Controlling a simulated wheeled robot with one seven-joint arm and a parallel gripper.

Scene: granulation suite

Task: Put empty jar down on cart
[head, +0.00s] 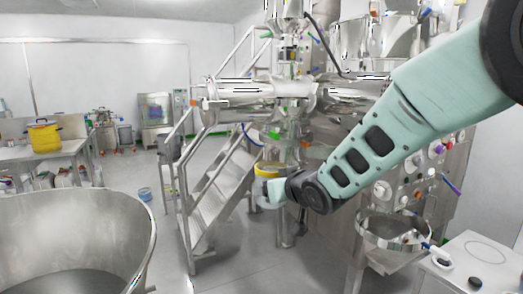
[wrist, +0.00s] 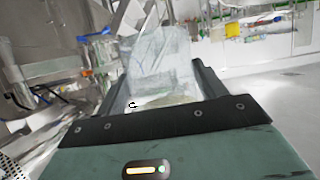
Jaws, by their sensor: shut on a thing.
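My gripper (head: 268,192) is in the middle of the head view, at the end of my teal arm. In the wrist view its two dark fingers (wrist: 163,100) are shut on a clear, see-through jar (wrist: 160,62). The jar looks empty, apart from a pale yellowish patch low in it that may be seen through the wall. It is held up in the air, clear of any surface. I cannot make out a cart for certain in either view.
Steel steps (head: 215,190) and a tall steel machine (head: 330,130) stand close behind my gripper. A large steel bowl (head: 75,235) fills the lower left. A table with a yellow pot (head: 43,137) is at far left. A white-topped unit (head: 485,255) is at lower right.

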